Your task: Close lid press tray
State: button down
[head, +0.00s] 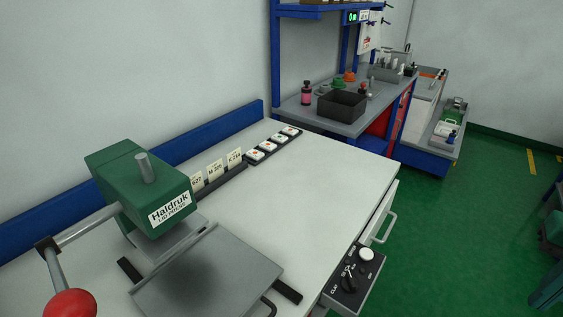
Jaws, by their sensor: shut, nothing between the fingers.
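The lid press (138,190) stands at the left on the white bench. It has a green head labelled "Haldruk lid press", and a lever arm with a red ball knob (70,304) at the lower left. Its flat grey tray (208,277) sticks out in front of the green head, toward the lower middle of the picture. Dark rail ends (287,291) show at both sides of the tray. No lid or jar shows on the tray. My gripper is not in this view.
A control box (352,278) with knobs is fixed at the bench's front edge. Label cards (215,170) and a row of white switches (272,146) line the back. The white benchtop (300,190) right of the tray is clear. A black bin (342,105) stands on the far bench.

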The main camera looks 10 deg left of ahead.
aim_at(216, 273)
jog(key=u, duration=1.35)
jog(key=k, duration=1.3)
jog(key=z, duration=0.35)
jog(key=i, duration=0.85)
jog(key=u, duration=0.35)
